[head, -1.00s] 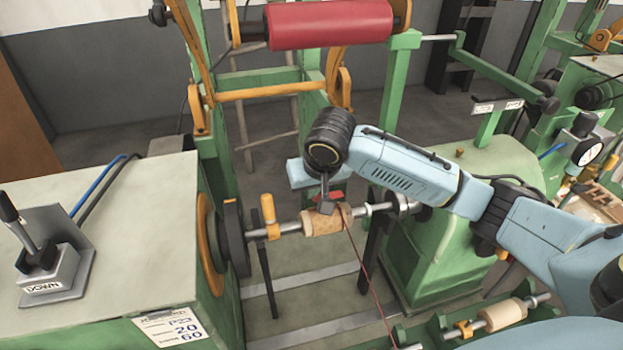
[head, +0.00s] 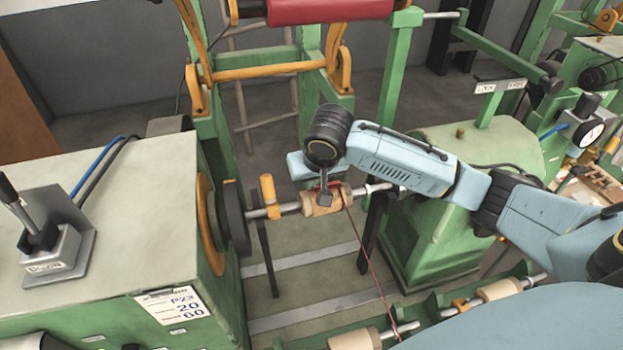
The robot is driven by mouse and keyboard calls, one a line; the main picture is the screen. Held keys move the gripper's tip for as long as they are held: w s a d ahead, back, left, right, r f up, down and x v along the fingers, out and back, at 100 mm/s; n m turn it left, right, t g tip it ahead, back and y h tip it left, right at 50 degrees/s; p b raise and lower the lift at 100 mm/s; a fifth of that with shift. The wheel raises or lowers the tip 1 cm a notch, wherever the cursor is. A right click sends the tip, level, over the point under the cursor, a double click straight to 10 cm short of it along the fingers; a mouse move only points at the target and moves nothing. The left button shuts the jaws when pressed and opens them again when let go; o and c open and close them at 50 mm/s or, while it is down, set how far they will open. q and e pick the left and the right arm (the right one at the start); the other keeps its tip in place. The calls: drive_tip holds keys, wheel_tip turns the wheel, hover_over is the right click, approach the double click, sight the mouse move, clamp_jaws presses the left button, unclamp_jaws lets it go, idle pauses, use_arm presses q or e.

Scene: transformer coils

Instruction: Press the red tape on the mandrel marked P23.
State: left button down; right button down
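The P23 label (head: 172,306) is on the front of the green winding machine at the left. That machine's mandrel (head: 287,208) carries a pale wooden core (head: 343,203). A strip of red tape (head: 337,185) shows at the core's upper far side, partly hidden by my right gripper. My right gripper (head: 325,198) points down from above, with its fingers over the core and at the tape. Contact and finger gap cannot be made out. A thin red wire (head: 370,260) runs from the core toward the lower right. My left gripper is not in view.
A red roll (head: 325,10) hangs in the green and orange frame behind. An orange clip (head: 268,190) stands on the shaft left of the core. Other cores (head: 497,290) lie in front at the right. A lever box (head: 50,250) sits on the left machine.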

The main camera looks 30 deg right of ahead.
drive_tip(key=shift+f, duration=0.25)
idle(0.7)
drive_tip(key=c, duration=2.1)
unclamp_jaws()
drive_tip(key=shift+c, duration=0.2)
drive_tip(key=o, duration=1.1)
drive_tip(key=shift+r, duration=2.55)
